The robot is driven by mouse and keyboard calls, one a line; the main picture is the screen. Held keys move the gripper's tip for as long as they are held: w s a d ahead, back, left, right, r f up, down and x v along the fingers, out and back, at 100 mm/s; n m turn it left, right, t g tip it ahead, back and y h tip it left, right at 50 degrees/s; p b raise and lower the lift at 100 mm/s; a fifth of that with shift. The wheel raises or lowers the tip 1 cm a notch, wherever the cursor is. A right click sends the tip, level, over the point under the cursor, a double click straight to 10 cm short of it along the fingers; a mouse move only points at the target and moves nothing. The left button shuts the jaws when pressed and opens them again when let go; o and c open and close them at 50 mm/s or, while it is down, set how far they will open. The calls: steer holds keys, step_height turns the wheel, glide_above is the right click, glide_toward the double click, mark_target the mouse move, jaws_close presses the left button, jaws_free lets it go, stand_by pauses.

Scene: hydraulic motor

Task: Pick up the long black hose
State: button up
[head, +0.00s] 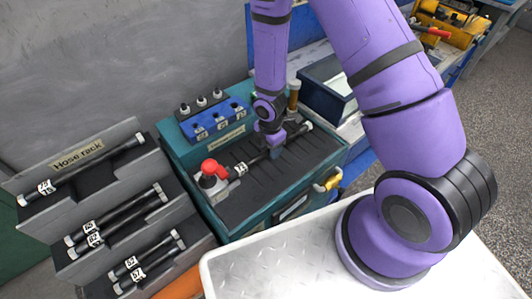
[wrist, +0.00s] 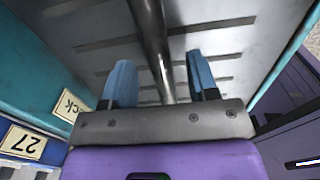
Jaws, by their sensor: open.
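A long black hose (head: 296,134) with pale ends and a white number tag lies across the ribbed dark top of the teal bench (head: 262,207). My gripper (head: 274,147) is down over the middle of this hose and hides part of it. In the wrist view the blue fingers (wrist: 161,80) are apart, one on each side of the dark hose (wrist: 153,40). The hose runs between them; I cannot tell whether either finger touches it. Other black hoses lie on the hose rack (head: 78,152) at the left, the longest (head: 95,168) on its top step.
A red-topped fitting (head: 211,170) stands by the hose's left end. A blue block with numbered sockets (head: 215,122) is behind. A brown-topped post (head: 293,92) and a dark-topped box (head: 328,82) stand at the back right. A metal plate surface (head: 270,268) is in front.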

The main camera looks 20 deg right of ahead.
steer(key=shift+f, duration=0.55)
steer(key=shift+c, duration=0.3)
jaws_close()
